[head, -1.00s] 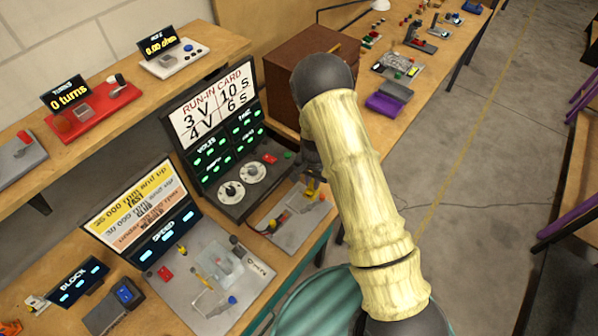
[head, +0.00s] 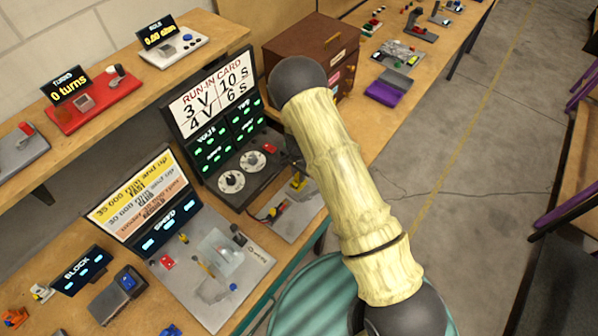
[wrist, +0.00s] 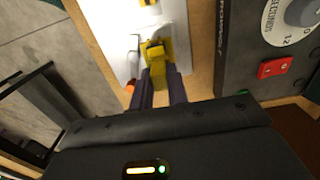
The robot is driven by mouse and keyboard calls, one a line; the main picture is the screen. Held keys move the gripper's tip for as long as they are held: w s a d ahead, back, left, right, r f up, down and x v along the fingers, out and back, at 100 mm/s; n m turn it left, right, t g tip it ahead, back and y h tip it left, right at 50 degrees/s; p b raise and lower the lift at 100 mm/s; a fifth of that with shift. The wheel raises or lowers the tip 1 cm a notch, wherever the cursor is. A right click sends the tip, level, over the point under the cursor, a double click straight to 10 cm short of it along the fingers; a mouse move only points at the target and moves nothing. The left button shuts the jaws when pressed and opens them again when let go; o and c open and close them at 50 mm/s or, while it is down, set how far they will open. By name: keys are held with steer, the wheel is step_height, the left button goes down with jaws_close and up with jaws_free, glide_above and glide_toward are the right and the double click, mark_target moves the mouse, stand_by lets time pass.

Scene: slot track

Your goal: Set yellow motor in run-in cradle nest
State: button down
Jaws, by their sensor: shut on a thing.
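My gripper (wrist: 158,68) is shut on a small yellow piece (wrist: 152,48), which I take to be the yellow motor, in the wrist view. It is over the pale plate (wrist: 145,18) of the run-in station. In the head view, yellow (head: 298,182) shows at the plate (head: 285,215), below the end of my arm. My arm partly covers this spot. The cradle nest is not clearly visible, and I cannot tell whether the motor touches it.
The run-in panel (head: 222,108), with dials and a red button (wrist: 275,67), stands close beside the plate. A brown cabinet (head: 310,50) is behind. The speed station (head: 215,295) is at the near left. Open floor lies right of the bench.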

steer(key=shift+f+b, duration=1.3)
steer(key=shift+f, duration=0.8)
steer(key=shift+f, duration=0.2)
steer(key=c, duration=1.3)
jaws_free()
steer(key=shift+r, duration=0.1)
step_height(320, 180, up, 17)
steer(key=b, duration=0.4)
steer(key=shift+r+b, duration=0.15)
steer(key=shift+b, duration=0.25)
